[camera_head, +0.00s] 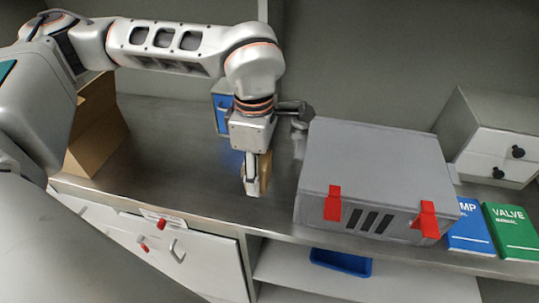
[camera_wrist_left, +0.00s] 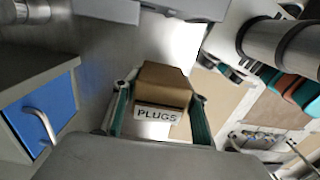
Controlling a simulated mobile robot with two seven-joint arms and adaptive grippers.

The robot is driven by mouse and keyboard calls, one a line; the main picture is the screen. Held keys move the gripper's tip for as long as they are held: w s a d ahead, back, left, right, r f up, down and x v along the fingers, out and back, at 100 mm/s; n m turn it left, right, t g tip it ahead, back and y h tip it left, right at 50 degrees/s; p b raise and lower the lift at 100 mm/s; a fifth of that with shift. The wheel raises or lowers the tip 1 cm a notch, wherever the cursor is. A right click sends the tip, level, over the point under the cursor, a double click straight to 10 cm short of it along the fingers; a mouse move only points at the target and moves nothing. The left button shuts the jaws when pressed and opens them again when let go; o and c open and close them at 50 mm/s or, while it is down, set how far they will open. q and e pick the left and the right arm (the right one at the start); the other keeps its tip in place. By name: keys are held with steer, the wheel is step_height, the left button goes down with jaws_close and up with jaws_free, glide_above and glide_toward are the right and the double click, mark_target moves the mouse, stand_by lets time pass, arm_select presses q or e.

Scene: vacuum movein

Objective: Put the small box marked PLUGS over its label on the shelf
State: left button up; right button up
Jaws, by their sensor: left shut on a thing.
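The small brown box (camera_wrist_left: 163,78) sits between the green-padded fingers of my left gripper (camera_wrist_left: 158,112) in the left wrist view. A white label reading PLUGS (camera_wrist_left: 157,115) shows on its face. In the head view my left gripper (camera_head: 254,180) points down over the grey counter, left of the large grey case, shut on the box (camera_head: 265,165), which is partly hidden behind the fingers. I cannot tell whether the box touches the counter. A matching label on the shelf cannot be made out. My right gripper is not in view.
A large grey case (camera_head: 375,165) with red latches stands right of the gripper. A blue-fronted unit (camera_head: 222,108) is behind, a brown carton (camera_head: 95,125) at left. A blue book (camera_head: 470,232), a green VALVE manual (camera_head: 513,230) and a drawer unit (camera_head: 492,135) stand right. A blue tray (camera_head: 340,262) lies below.

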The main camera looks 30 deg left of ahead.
arm_select(q)
steer(key=w, duration=0.3)
steer(key=w+a+f, duration=0.1)
steer(key=w, duration=0.3)
steer(key=w+a+f+p, duration=0.1)
steer(key=w, duration=0.2)
steer(key=shift+w+a, duration=0.2)
steer(key=shift+w+f, duration=0.1)
steer(key=shift+f, duration=2.25)
steer(key=shift+w+f, duration=0.15)
steer(key=shift+f, duration=0.05)
steer(key=shift+f, duration=0.15)
steer(key=o, duration=1.3)
steer(key=shift+c, duration=0.2)
